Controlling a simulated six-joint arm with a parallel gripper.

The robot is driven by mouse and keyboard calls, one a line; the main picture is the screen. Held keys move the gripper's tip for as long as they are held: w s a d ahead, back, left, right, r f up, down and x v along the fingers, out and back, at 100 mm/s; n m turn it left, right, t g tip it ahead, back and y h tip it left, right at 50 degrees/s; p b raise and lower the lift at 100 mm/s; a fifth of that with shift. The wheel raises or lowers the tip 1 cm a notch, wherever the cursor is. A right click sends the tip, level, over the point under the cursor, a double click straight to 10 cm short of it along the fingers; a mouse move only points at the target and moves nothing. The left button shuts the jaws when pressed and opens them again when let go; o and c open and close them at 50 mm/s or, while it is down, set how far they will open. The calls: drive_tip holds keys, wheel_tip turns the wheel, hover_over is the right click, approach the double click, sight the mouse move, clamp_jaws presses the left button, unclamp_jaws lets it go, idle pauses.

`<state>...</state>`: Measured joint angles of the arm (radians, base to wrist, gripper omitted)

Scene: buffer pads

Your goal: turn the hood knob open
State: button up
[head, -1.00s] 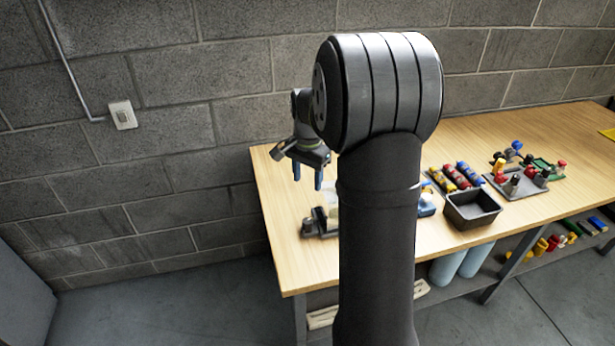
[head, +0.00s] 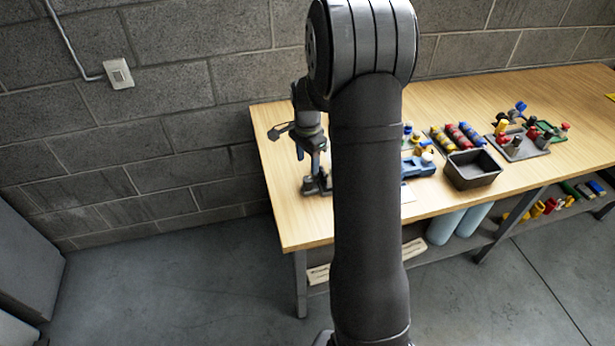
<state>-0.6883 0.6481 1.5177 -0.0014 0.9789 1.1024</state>
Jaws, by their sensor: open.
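My gripper (head: 308,158) is over the left end of the wooden workbench (head: 285,215), just above a small dark grey device (head: 313,186). Its blue fingers are apart, with the near one partly lost against the dark parts. I cannot tell whether a finger touches the device. I cannot make out a hood knob in this view. My own arm hides much of the bench beside the device.
A blue device (head: 420,167) and a black bin (head: 472,169) stand right of my arm. Red, yellow and blue cylinders (head: 457,136) lie behind the bin. A plate (head: 518,145) with coloured knobs is farther right. The bench's front left corner is clear.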

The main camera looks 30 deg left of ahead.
sight(308, 179)
wheel_tip(308, 179, down, 7)
drive_tip(key=shift+f, duration=0.15)
drive_tip(key=c, duration=1)
